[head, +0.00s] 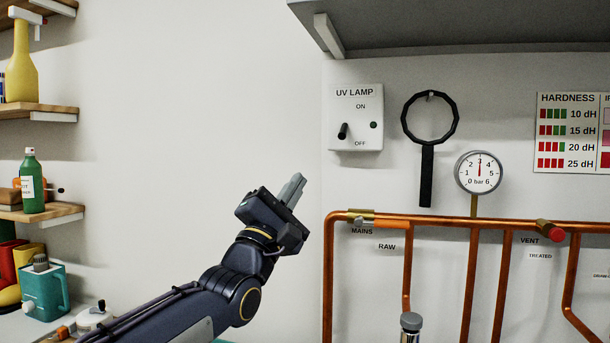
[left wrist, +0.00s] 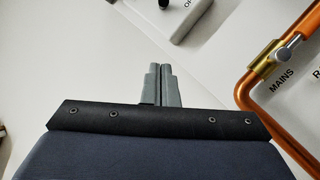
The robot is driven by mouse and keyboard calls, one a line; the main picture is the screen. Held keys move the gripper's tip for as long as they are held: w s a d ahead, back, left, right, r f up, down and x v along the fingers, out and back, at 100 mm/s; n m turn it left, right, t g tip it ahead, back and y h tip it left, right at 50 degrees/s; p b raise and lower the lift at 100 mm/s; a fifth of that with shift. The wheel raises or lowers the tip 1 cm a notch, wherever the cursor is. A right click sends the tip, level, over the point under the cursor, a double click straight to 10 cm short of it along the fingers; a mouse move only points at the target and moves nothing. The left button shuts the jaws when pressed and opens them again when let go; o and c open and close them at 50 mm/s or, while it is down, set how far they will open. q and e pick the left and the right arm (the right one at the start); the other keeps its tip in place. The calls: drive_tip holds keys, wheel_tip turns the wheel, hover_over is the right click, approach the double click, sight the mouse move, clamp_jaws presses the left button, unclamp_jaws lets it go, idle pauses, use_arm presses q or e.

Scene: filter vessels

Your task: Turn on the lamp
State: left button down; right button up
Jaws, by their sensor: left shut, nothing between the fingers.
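The white UV LAMP switch box (head: 355,117) is on the wall, marked ON above and OFF below. Its short black lever (head: 343,131) sticks out between the marks; I cannot tell which way it is set. A small dark green indicator (head: 373,125) is to the right of the lever. My left gripper (head: 294,186) is shut and empty, below and to the left of the box, apart from it. In the left wrist view its closed fingers (left wrist: 159,72) point towards the box's lower edge (left wrist: 192,30); the rest of the box is cut off. My right gripper is not in view.
Copper pipes (head: 450,220) with a brass valve (left wrist: 265,60) run below the box. A black ring-headed tool (head: 427,170) and a pressure gauge (head: 479,172) are to its right. A grey shelf (head: 450,25) overhangs above. The wall left of the box is bare.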

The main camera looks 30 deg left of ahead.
sight(344, 131)
use_arm(q)
drive_tip(key=w+d+r+p, duration=0.1)
drive_tip(key=w+r, duration=0.1)
drive_tip(key=w+r+p, duration=0.1)
drive_tip(key=w+r, duration=0.1)
drive_tip(key=w+d+r+p, duration=0.1)
drive_tip(key=w+r, duration=0.1)
drive_tip(key=shift+w+d+r, duration=0.2)
drive_tip(key=shift+d+r, duration=0.1)
drive_tip(key=shift+d, duration=0.05)
drive_tip(key=shift+d+r+p, duration=0.1)
drive_tip(key=shift+d+p, duration=0.2)
drive_tip(key=shift+d, duration=0.1)
